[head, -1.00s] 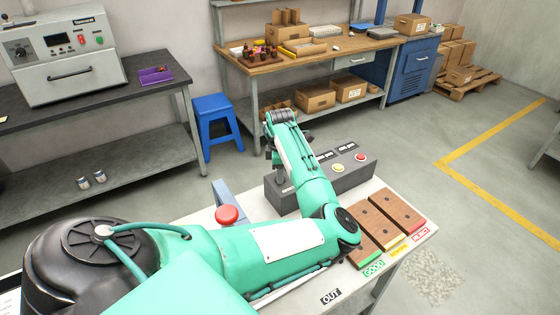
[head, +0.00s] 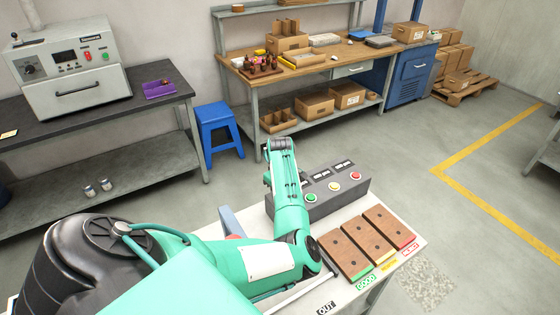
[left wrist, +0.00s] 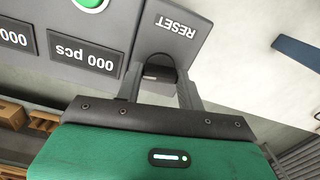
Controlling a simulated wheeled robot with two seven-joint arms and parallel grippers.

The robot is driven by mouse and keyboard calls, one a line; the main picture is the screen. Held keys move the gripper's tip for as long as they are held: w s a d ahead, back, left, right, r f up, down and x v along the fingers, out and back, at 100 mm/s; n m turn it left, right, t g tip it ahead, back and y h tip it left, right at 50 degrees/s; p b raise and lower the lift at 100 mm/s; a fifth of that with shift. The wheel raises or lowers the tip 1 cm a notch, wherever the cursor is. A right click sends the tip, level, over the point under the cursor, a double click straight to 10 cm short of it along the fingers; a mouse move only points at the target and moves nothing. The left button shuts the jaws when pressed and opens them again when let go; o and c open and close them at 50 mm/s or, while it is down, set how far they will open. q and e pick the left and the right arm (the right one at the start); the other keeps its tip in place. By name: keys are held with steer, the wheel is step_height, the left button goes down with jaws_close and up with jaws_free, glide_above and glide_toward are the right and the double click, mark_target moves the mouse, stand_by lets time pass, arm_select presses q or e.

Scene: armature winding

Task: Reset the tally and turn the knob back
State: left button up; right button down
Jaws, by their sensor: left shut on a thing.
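The dark grey tally box (head: 340,200) stands on the light table, with green (head: 311,198), yellow (head: 334,186) and red (head: 358,175) buttons on top. In the left wrist view two of its counters (left wrist: 84,56) show 000, one of them in full as "000 pcs". A black knob (left wrist: 157,70) sits beside the RESET label (left wrist: 176,25). My left gripper (left wrist: 160,84) has one finger on each side of the knob and is shut on it. In the head view my left arm hides the knob and fingertips. My right gripper is in neither view.
A red button (head: 235,237) is partly hidden behind my arm. An OUT label (head: 326,308) marks the table's front. Workbenches and a blue stool (head: 219,130) stand behind.

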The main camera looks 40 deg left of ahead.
arm_select(q)
steer(key=shift+m+p, duration=0.35)
steer(key=shift+m, duration=0.15)
steer(key=o, duration=1)
step_height(320, 180, up, 14)
steer(key=b, duration=0.3)
steer(key=shift+b, duration=0.4)
steer(key=shift+d+f, duration=0.1)
steer(key=shift+f, duration=0.1)
